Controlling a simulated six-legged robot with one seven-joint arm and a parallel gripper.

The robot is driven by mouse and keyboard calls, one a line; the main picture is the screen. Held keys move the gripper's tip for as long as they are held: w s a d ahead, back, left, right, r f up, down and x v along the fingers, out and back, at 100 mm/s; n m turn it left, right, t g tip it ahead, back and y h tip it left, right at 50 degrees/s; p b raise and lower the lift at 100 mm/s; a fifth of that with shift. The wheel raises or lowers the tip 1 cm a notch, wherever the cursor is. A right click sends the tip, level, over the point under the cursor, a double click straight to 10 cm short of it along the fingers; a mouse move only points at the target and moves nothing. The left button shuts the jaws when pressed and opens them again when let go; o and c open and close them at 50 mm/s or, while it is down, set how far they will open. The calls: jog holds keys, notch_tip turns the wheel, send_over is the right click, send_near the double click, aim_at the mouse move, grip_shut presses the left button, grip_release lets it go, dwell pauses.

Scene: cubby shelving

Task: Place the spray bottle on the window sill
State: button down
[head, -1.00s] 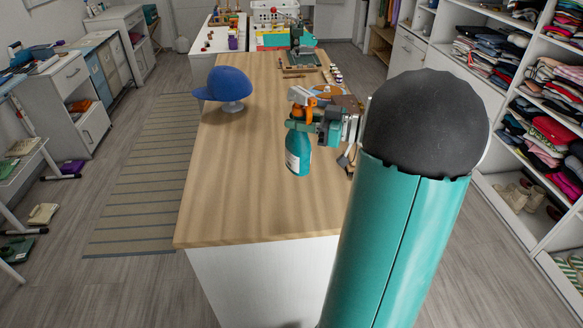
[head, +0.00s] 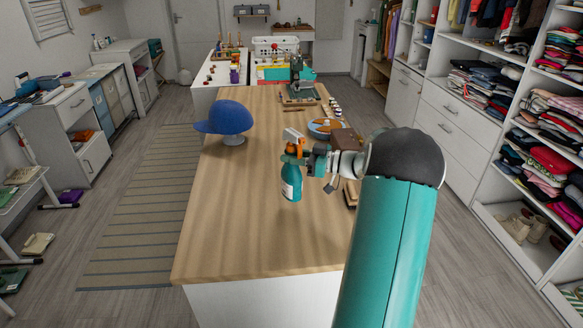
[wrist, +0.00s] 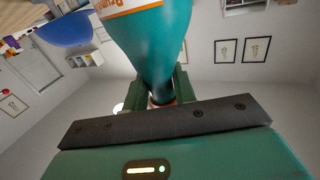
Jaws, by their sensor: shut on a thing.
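The spray bottle (head: 291,184) is teal with a pale label, an orange part and a white top. In the head view it is upright over the near half of the wooden table. My gripper (head: 297,160) comes in from the right and is shut around the bottle's neck. In the wrist view the bottle (wrist: 150,40) fills the upper middle, with the jaws (wrist: 160,88) around its narrow neck. I cannot tell if its base touches the tabletop. A slatted window (head: 47,17) is on the left wall at the upper left; I cannot make out its sill clearly.
White shelving (head: 470,120) lines the right. Open floor with a striped rug (head: 140,190) lies left; cabinets (head: 92,145) stand beyond.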

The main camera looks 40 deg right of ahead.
aim_at(292, 167)
jog(key=shift+w+d+f, duration=0.35)
jog(key=shift+w+f, duration=0.25)
jog(key=shift+f, duration=0.25)
jog(key=shift+w+d+f, duration=0.15)
jog(key=shift+f, duration=0.7)
jog(key=shift+w+d+f, duration=0.1)
jog(key=shift+w+f, duration=0.05)
jog(key=shift+f, duration=0.7)
jog(key=c, duration=1.1)
grip_release()
jog(key=shift+f, duration=0.1)
jog(key=shift+f, duration=0.1)
jog(key=v, duration=0.7)
jog(key=shift+s+d+f, duration=0.15)
jog(key=shift+s+f, duration=0.05)
jog(key=shift+f, duration=0.05)
jog(key=shift+c, duration=0.3)
